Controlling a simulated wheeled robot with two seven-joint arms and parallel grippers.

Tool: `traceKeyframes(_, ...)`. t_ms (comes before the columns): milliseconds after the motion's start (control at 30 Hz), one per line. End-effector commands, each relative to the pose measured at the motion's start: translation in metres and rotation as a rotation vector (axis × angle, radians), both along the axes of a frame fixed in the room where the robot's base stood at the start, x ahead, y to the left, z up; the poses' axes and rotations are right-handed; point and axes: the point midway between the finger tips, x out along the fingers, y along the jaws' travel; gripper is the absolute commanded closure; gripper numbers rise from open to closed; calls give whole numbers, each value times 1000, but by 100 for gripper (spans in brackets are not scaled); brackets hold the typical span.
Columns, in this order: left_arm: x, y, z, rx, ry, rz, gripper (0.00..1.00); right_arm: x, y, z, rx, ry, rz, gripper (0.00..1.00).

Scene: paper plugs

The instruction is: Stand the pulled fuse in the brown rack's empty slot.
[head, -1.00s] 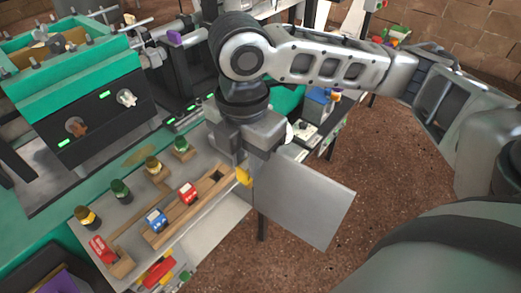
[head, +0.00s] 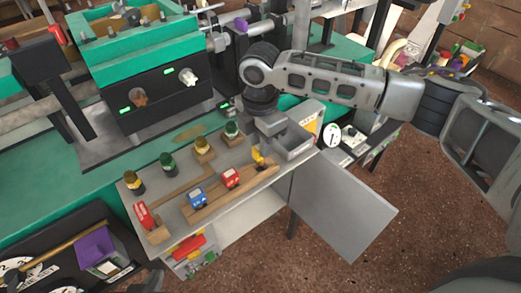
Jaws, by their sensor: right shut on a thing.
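The brown rack (head: 215,197) is a long wooden strip on the grey panel, with a blue fuse (head: 198,197) and a red fuse (head: 231,177) standing in it. My right gripper (head: 263,149) comes in from the right and is shut on a yellow fuse (head: 258,158). The fuse is upright at the rack's right end, where the empty slot was visible earlier. The gripper and fuse cover that slot, and I cannot tell whether the fuse is inside it or just above. My left gripper is not in view.
Several round yellow and green capped posts (head: 167,163) stand behind the rack. Another red fuse (head: 143,213) stands in a small wooden block at left. A grey plate (head: 340,205) hangs out at right. A green machine (head: 150,60) stands behind.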

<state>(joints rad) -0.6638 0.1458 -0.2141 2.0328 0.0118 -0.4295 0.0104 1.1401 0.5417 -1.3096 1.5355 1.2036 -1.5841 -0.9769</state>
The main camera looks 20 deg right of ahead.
Motion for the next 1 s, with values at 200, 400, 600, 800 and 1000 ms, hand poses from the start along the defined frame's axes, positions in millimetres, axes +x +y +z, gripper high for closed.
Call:
traceKeyframes(200,4,0,6,0,-9,0,100,-1,0,-28,-2,2,1,100)
traceKeyframes(400,4,0,5,1,-11,0,100,-1,0,-30,0,1,1,100)
traceKeyframes(600,4,1,3,3,-7,1,100,-1,0,-30,0,1,0,58)
traceKeyframes(800,3,1,3,3,-6,1,100,-1,0,-29,0,1,0,58)
traceKeyframes(1000,0,1,1,2,1,1,100,0,0,-8,0,-3,0,58)
